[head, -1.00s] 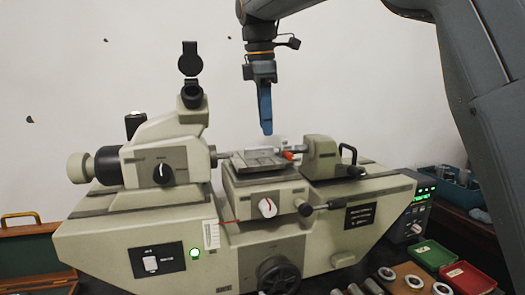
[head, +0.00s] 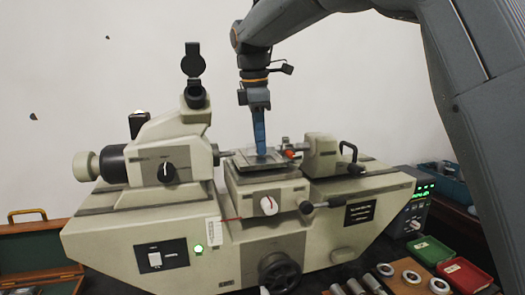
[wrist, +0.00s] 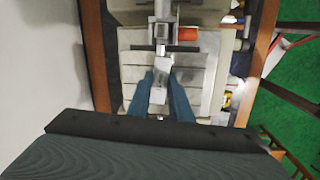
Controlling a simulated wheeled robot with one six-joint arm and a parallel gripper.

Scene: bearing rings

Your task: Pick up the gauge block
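A small pale metal block, which looks like the gauge block (wrist: 158,96), shows between my two blue fingers in the wrist view. It lies over the machine's small stage (wrist: 200,92). My gripper (wrist: 161,76) points down with its fingers apart, one on each side of the block. I cannot tell whether either finger touches it. In the head view my gripper (head: 260,152) is seen edge-on, with its tips at the stage (head: 245,163). The block cannot be made out there.
The measuring machine (head: 120,225) has an eyepiece column at left and a tailstock (head: 322,157) at right, close to the stage. An orange-red piece (head: 291,154) sits beside my gripper.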

